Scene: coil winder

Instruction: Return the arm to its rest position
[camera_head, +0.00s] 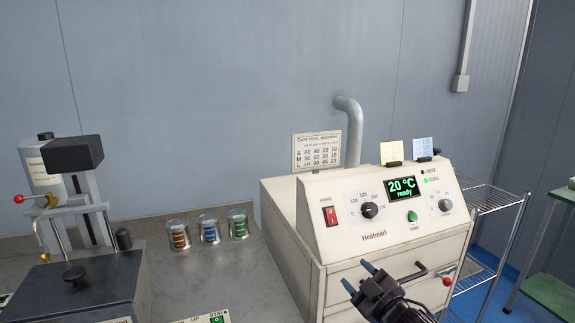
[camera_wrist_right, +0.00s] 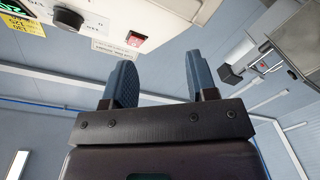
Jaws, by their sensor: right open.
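My right gripper (camera_head: 358,278) is in the lower right of the head view, in front of the white Heatmari oven. Its two blue fingertips are apart with nothing between them. In the right wrist view the blue fingers of the gripper (camera_wrist_right: 165,88) are also spread and empty. It appears apart from the oven's front, near the black door handle (camera_head: 408,272). My left gripper is in neither view.
The oven (camera_head: 290,235) shows "20 °C ready". Three glass jars with coloured coils (camera_head: 209,230) stand on the grey bench (camera_head: 200,275). A wire rack (camera_head: 490,200) and green cart (camera_head: 550,295) are at right.

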